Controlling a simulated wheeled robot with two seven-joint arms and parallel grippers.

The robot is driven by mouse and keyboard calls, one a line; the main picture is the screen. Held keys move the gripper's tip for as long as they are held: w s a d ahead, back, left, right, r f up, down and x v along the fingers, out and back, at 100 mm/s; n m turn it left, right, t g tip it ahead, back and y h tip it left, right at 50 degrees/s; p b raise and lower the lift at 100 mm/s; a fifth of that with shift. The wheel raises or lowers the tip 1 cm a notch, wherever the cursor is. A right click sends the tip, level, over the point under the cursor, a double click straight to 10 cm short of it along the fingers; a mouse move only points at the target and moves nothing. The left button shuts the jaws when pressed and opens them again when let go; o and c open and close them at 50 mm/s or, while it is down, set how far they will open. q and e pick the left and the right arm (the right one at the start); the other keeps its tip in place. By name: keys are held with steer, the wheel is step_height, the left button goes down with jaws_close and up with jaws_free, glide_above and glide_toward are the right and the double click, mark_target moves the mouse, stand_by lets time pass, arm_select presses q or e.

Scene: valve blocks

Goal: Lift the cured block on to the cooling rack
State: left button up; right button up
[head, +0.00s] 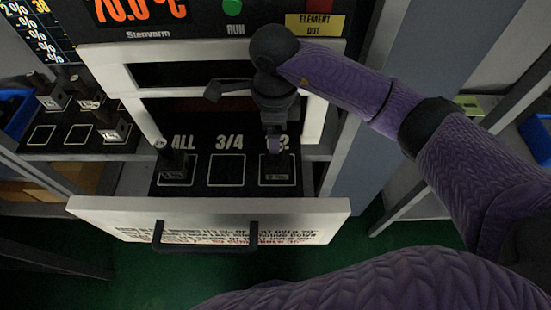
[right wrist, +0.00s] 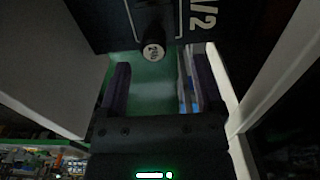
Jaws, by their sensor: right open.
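An open drawer (head: 112,210) under the oven has marked places ALL, 3/4 and 1/2. One dark valve block (head: 174,172) with an upright stem stands at ALL. Another block (head: 277,172) stands at 1/2; its top is partly hidden by my right gripper (head: 275,135). The 3/4 place is empty. In the right wrist view my right gripper (right wrist: 160,85) is open, with a round pale stem cap (right wrist: 153,48) ahead between its fingers. A black board (head: 72,150) with outlined squares and several blocks lies at the left; I cannot tell if it is the cooling rack. My left gripper is out of view.
The oven front (head: 190,28) reads 70.0 °C, with a green RUN light (head: 232,7) and a yellow ELEMENT OUT label (head: 316,25). The drawer handle (head: 206,248) sticks out in front. White frame parts stand close to my right gripper. The board at left has empty squares.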

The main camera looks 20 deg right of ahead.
mark_target(277, 159)
steer(key=f, duration=0.5)
steer(key=s+f, duration=0.1)
steer(key=f, duration=0.1)
steer(key=shift+d+f+b, duration=0.2)
steer(key=shift+f+b, duration=0.1)
steer(key=shift+b, duration=0.1)
steer(key=shift+w, duration=0.1)
jaws_close()
